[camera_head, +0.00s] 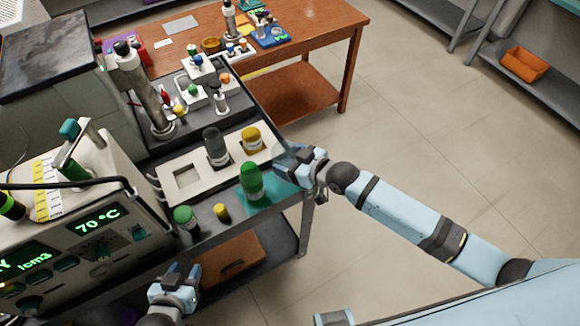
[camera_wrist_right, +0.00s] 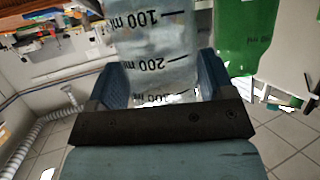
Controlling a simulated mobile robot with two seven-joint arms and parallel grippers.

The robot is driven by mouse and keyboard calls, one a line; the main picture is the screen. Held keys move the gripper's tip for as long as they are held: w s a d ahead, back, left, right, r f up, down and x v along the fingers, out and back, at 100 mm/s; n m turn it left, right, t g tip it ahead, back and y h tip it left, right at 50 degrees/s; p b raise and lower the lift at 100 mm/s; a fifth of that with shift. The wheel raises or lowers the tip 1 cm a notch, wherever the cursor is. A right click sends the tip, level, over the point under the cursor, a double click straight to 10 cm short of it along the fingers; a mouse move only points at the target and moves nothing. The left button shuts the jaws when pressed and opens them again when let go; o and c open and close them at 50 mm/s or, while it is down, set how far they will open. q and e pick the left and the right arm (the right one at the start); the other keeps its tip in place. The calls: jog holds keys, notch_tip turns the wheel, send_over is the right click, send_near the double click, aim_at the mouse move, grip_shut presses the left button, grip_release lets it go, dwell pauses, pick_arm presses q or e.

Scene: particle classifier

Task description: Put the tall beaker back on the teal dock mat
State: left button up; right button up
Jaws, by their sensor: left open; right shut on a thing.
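The tall clear beaker (camera_head: 284,158) is held beside the front right end of the cream tray, near the teal dock mat. In the right wrist view the beaker (camera_wrist_right: 155,45) shows black ml markings and stands between both fingers. My right gripper (camera_head: 303,166) is shut on it. The teal dock mat (camera_head: 284,191) lies at the bench's right end, below and just in front of the beaker. I cannot tell how high the beaker is above it. My left gripper (camera_head: 178,285) is open and empty, low in front of the bench.
The cream tray (camera_head: 185,178) holds a grey cylinder (camera_head: 215,147) and a yellow jar (camera_head: 251,139). A green-capped jar (camera_head: 185,218) and small yellow vial (camera_head: 221,212) stand at the front edge.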

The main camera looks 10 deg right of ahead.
jog(key=shift+f, duration=1.9)
jog(key=shift+f, duration=0.1)
jog(key=o, duration=1.8)
jog(key=shift+f, duration=0.1)
jog(key=shift+r, duration=0.25)
jog(key=v, duration=1.2)
jog(key=s+f+m+h, duration=0.1)
jog(key=s+f, duration=0.1)
jog(key=s, duration=0.2)
jog(key=s+d+f+m+h, duration=0.1)
jog(key=s+f+m+h, duration=0.1)
jog(key=s+f, duration=0.1)
jog(key=s+f+m+h, duration=0.2)
jog(key=s+f, duration=0.1)
jog(key=s, duration=0.2)
jog(key=shift+s+d+f+t+b, duration=0.1)
jog(key=shift+s+d+t+b, duration=0.2)
jog(key=shift+s, duration=0.05)
